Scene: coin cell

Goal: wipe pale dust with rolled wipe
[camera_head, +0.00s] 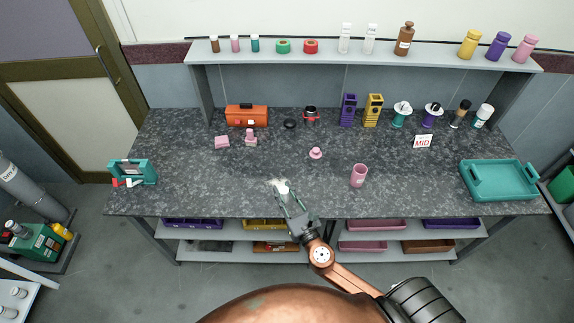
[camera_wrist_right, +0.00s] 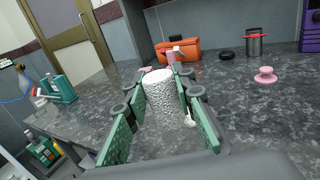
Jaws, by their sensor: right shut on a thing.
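My right gripper (camera_head: 288,196) is over the front middle of the dark speckled worktop (camera_head: 220,185). It is shut on the rolled wipe (camera_wrist_right: 160,98), a white textured roll standing between the green finger pads in the right wrist view. The wipe also shows as a small white shape at the fingertips in the head view (camera_head: 283,187). A thin patch of pale dust (camera_head: 274,182) shows on the worktop beside the wipe's upper left; part of it may be hidden by the wipe and fingers. I cannot tell whether the wipe touches the worktop. My left gripper is not in view.
A pink cup (camera_head: 359,175) stands right of the gripper, and a pink knobbed piece (camera_head: 315,153) lies beyond it. Two pink items (camera_head: 222,142) (camera_head: 251,138) sit near the orange toolbox (camera_head: 246,115). A teal tray (camera_head: 499,180) is at the right.

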